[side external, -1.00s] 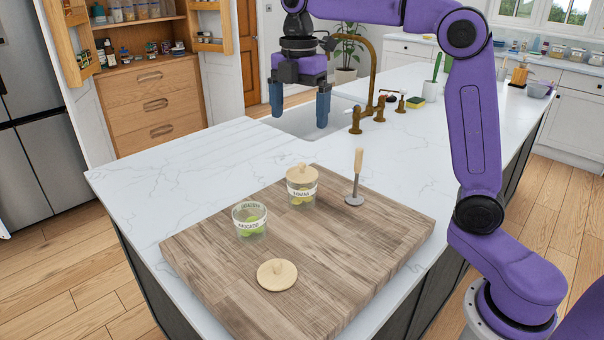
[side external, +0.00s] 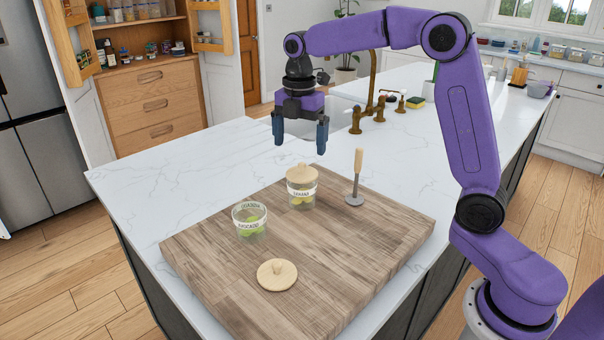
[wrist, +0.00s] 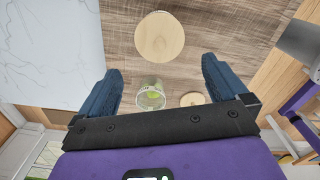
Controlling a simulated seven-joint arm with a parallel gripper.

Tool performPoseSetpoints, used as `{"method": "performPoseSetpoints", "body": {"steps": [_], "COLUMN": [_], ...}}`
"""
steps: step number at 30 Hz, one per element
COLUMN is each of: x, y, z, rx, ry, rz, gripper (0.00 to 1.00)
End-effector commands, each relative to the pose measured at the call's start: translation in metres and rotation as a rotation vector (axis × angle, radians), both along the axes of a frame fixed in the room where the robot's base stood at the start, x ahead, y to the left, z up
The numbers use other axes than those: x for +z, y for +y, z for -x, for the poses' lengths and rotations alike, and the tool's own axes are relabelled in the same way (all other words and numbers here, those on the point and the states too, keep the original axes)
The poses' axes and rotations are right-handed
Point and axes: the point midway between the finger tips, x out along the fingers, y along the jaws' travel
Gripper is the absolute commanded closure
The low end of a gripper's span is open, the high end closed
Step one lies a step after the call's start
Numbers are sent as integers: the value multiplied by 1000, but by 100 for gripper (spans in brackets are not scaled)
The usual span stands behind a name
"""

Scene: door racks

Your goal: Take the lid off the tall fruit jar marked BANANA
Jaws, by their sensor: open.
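The clear jar marked BANANA (side external: 302,194) stands upright near the back of the wooden board, with yellow contents low inside. In the wrist view, the lid lies beyond the gap between my fingertips (wrist: 160,72), toward the top edge.
An open jar marked AVOCADO (side external: 250,222) with green contents stands to the front left. A loose wooden lid (side external: 277,275) lies nearer the front. An upright masher (side external: 358,172) stands right of the BANANA jar. The board's (side external: 350,245) right front is clear.

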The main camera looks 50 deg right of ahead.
Motion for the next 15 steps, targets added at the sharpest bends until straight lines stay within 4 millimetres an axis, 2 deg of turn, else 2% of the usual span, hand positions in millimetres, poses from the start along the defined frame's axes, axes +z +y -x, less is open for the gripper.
{"method": "performPoseSetpoints", "body": {"steps": [3, 10, 15], "x": [-14, -27, -50], "y": [0, -3, -10], "z": [0, 0, -1], "rx": [0, -1, -1], "ry": [2, 2, 4], "rz": [1, 1, 0], "gripper": [0, 0, 0]}}
